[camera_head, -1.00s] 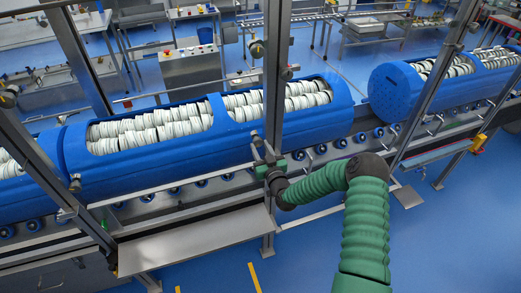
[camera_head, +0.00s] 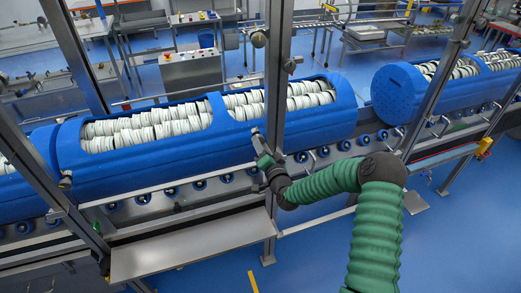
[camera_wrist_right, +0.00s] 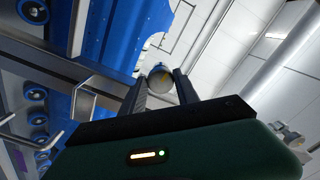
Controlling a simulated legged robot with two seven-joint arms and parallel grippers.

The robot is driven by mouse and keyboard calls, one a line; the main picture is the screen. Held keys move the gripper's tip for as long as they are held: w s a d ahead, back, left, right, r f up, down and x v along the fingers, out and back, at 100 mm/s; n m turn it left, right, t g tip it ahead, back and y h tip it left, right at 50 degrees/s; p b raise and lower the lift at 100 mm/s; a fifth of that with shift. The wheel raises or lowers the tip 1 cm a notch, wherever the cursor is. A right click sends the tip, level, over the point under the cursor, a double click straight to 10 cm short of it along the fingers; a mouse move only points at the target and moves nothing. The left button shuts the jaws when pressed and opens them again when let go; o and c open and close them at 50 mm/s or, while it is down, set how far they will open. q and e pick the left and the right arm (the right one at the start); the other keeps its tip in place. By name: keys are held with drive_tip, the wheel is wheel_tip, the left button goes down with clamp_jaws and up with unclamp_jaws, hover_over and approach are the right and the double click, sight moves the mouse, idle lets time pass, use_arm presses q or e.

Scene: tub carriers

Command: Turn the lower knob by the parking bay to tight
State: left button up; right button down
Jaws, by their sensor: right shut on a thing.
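My right gripper (camera_head: 259,146) is at the metal upright post (camera_head: 272,100) in front of the blue tub carrier, at about the height of the carrier's lower edge. In the right wrist view, its two dark fingers (camera_wrist_right: 160,86) are shut on a round metal knob (camera_wrist_right: 160,76), which sits between the fingertips. In the head view the gripper hides most of this knob, and no mark for its setting can be read. Another knob (camera_head: 258,40) sits higher on the same post. My left gripper is not in view.
Blue tub carriers (camera_head: 150,167) filled with stacked white pieces lie along the roller line. A grey metal shelf (camera_head: 190,243) juts out at the front left of the post. A horizontal rail runs beside the post. The blue floor at the front right is open.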

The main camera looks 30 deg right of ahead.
drive_tip(key=shift+s+f+m+b, duration=0.1)
drive_tip(key=shift+m+b, duration=2.65)
drive_tip(key=shift+m, duration=5.55)
drive_tip(key=c, duration=1.1)
unclamp_jaws()
drive_tip(key=shift+o, duration=1)
drive_tip(key=shift+d, duration=0.25)
drive_tip(key=v, duration=1.6)
drive_tip(key=shift+s, duration=0.35)
